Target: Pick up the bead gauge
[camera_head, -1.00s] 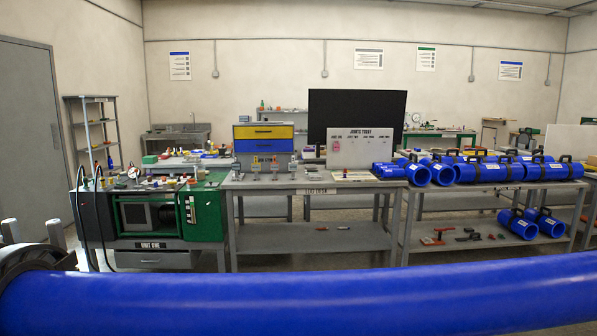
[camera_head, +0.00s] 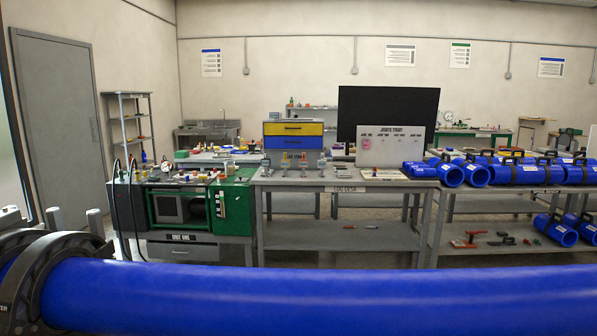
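I cannot make out a bead gauge for certain. Small items too tiny to identify lie on top of the green and black unit labelled UNIT ONE (camera_head: 238,225) at the left. More small items stand on the grey LOG DESK table (camera_head: 330,240) in the middle. Neither of my grippers shows in the view.
A long blue pipe (camera_head: 330,297) crosses the foreground, with a dark ring clamp (camera_head: 50,275) around its left end. Blue pipe pieces (camera_head: 530,174) lie on the right bench. A drawer cabinet (camera_head: 293,129) and a white board (camera_head: 400,150) stand at the desk. Floor shows between pipe and benches.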

